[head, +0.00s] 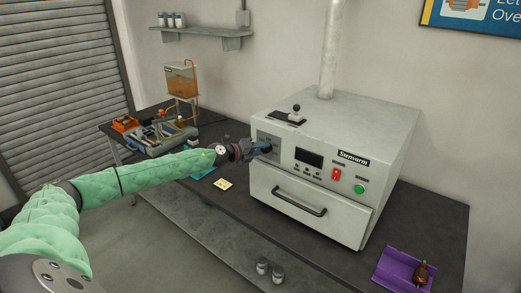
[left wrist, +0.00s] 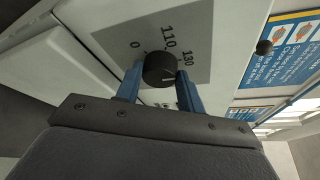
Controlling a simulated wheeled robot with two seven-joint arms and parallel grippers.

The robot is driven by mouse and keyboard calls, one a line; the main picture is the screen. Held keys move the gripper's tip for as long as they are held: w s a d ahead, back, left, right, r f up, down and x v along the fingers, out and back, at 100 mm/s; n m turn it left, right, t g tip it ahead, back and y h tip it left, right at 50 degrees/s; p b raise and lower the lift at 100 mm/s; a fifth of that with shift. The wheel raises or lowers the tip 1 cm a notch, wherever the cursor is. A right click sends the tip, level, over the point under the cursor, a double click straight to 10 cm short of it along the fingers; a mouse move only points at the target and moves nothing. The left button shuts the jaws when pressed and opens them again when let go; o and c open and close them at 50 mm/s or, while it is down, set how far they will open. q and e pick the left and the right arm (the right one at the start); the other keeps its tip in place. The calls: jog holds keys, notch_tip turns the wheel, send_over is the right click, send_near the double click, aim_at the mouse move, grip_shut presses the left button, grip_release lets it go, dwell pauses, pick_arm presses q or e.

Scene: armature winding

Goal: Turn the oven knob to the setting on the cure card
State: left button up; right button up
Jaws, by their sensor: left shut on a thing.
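The oven (head: 335,160) is a light grey box on the bench, its door shut. Its black knob (left wrist: 159,68) sits on a grey dial plate (left wrist: 195,30) marked 0, 110 and 130; any other marks are hidden. A pale line shows on the knob's right part, below the 130; I cannot tell its exact setting. My left gripper (head: 265,148) is at the front panel's left side, its blue fingers shut on the knob, one on each side in the left wrist view (left wrist: 159,86). A small pale yellow card (head: 224,184) lies on the bench, its writing too small to read. My right gripper is not in view.
The oven panel has a dark display (head: 309,158), a red switch (head: 336,174) and a green button (head: 359,189). A purple tray (head: 396,270) holds an armature at right. A winding machine (head: 165,138) stands at left.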

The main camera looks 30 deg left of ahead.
aim_at(263, 150)
pick_arm(q)
jog(key=o, duration=1)
jog(key=shift+d+f, duration=0.1)
jog(key=shift+f, duration=0.05)
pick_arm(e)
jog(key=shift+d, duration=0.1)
pick_arm(q)
jog(key=shift+s+a+b, duration=0.35)
jog(key=shift+s+b, duration=0.15)
jog(key=v, duration=0.1)
jog(key=b+v, duration=0.2)
jog(key=shift+f, duration=0.2)
jog(key=shift+r+b+v, duration=0.1)
jog(key=shift+b+v, duration=0.55)
jog(key=shift+v, duration=0.3)
jog(key=shift+r+b+v, duration=0.15)
jog(key=shift+b+v, duration=0.5)
jog(key=shift+v, duration=0.25)
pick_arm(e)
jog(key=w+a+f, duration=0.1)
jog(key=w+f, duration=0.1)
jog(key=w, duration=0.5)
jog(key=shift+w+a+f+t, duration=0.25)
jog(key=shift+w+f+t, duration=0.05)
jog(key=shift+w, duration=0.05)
pick_arm(q)
jog(key=shift+d, duration=0.1)
